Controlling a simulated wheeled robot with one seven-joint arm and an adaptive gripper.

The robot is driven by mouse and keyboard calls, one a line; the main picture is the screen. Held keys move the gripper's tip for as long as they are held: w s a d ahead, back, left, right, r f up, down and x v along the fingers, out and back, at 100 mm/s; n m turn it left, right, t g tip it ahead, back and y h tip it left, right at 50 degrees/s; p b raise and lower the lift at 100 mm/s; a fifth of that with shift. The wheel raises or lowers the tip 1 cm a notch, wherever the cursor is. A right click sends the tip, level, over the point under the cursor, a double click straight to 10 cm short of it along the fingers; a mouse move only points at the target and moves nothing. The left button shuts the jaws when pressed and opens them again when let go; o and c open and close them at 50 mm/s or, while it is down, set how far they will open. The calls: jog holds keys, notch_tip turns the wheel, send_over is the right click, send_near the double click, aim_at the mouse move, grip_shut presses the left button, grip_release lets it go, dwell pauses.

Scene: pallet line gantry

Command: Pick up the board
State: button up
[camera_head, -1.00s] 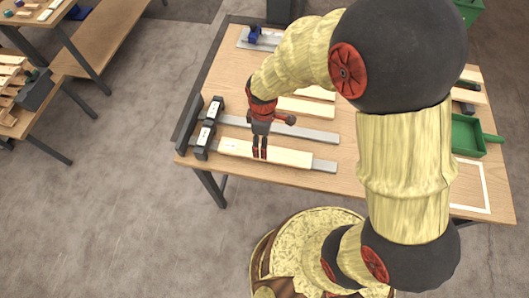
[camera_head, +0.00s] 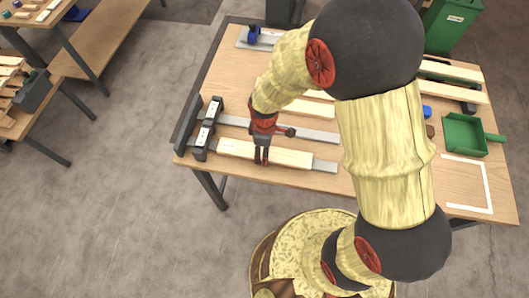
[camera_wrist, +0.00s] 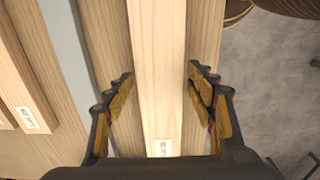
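A long pale wooden board (camera_head: 290,157) lies on the front metal rail of the workbench, with a small white label near its left end. My gripper (camera_head: 261,161) points down over this board, left of its middle. In the wrist view the board (camera_wrist: 158,50) runs between the two fingers of my gripper (camera_wrist: 160,78). The fingers are spread, one on each side, with a narrow gap showing at the right. I cannot tell how far the fingertips reach down beside the board. The label shows at the bottom of the wrist view.
Dark stop blocks (camera_head: 204,140) stand at the left ends of the rails on the workbench (camera_head: 340,180). Other pale boards (camera_head: 308,108) lie behind. A green tray (camera_head: 464,135) and a white outlined area (camera_head: 478,184) are at the right. A green bin (camera_head: 447,27) stands behind.

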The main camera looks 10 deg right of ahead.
jog(key=c, duration=1)
